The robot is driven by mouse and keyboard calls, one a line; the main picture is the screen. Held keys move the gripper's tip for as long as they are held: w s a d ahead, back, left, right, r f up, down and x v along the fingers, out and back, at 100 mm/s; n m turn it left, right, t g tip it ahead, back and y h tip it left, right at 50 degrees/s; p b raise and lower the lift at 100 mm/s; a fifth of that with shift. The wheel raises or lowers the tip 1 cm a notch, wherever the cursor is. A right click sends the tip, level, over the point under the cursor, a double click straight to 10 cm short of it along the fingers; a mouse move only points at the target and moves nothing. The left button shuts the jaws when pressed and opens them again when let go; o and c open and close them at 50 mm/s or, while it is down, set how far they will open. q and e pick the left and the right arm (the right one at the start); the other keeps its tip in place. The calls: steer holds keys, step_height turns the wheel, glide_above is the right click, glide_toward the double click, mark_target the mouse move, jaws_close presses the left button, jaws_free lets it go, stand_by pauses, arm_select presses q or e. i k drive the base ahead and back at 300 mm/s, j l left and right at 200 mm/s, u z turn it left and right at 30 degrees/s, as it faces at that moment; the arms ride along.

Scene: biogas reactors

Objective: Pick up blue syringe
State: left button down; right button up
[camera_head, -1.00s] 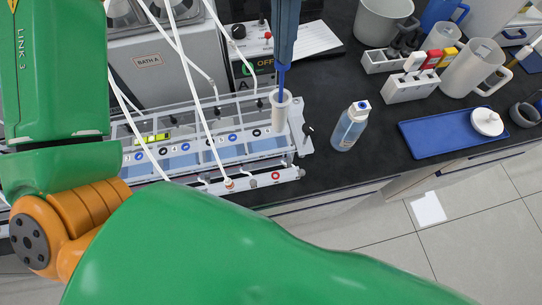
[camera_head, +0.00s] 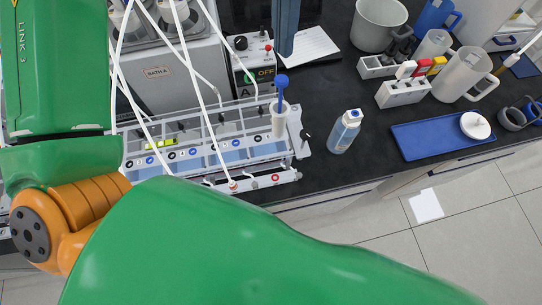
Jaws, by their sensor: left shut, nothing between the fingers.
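The blue syringe (camera_head: 282,90) stands upright at the right end of the clear rack (camera_head: 247,104). Its blue plunger top shows above a pale barrel (camera_head: 279,119). My left gripper (camera_head: 286,54) comes down from the top edge as a narrow grey-blue shape. It is shut and empty. In the picture its tips lie just above the plunger top, with a small gap between. My right gripper is not in view.
White tubes cross in front of the rack. A bottle of blue liquid (camera_head: 345,131) stands to the right, with a blue tray (camera_head: 440,141) beyond it. The control box (camera_head: 250,60) is behind the rack. Dark counter is clear between bottle and rack.

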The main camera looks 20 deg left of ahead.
mark_target(279, 120)
steer(key=k+l, duration=0.2)
steer(key=k, duration=0.3)
steer(key=k+l, duration=0.2)
steer(key=k, duration=0.25)
